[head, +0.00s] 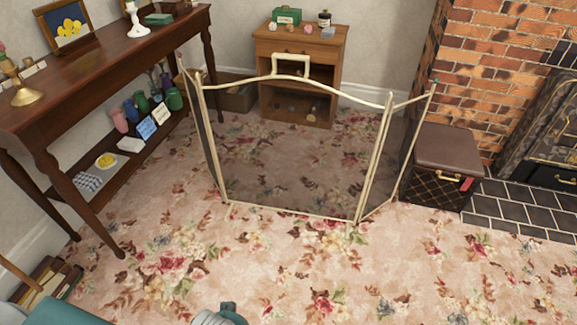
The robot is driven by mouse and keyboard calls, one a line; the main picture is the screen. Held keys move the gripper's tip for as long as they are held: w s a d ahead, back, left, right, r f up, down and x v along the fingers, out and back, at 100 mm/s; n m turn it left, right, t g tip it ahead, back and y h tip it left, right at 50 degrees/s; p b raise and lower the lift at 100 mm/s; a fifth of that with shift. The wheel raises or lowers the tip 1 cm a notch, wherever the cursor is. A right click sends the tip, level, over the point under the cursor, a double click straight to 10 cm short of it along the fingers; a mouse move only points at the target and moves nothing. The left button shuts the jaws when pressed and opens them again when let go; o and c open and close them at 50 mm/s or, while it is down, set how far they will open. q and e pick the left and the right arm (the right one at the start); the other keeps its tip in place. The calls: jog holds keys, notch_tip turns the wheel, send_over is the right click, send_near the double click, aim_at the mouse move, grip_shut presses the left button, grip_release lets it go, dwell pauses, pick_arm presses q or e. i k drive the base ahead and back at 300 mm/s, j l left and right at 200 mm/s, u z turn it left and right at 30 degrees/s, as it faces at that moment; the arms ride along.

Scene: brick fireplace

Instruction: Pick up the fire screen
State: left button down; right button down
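The fire screen (290,160) stands upright and unfolded on the floral carpet in the middle of the head view. It has a pale brass frame, dark see-through mesh and angled side panels. A raised loop handle (290,57) sits at the top middle of its frame. The left panel is angled back and seen nearly edge-on; the right panel (397,155) angles back toward the brown box. Neither of my grippers shows in this view. Only a grey and teal part, probably of my own arm, shows at the bottom edge. Nothing is seen touching the screen.
A dark wooden console table (120,62) with ornaments stands at left. A small wooden cabinet (300,50) stands behind the screen. A brown box (446,150) and tiled hearth (515,208) are at right. Books (48,280) lie bottom left. Carpet in front is clear.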

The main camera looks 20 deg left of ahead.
aim_at(304, 145)
jog(key=i+j, duration=0.1)
jog(key=i, duration=0.35)
jog(key=i+j, duration=0.1)
jog(key=i, duration=0.4)
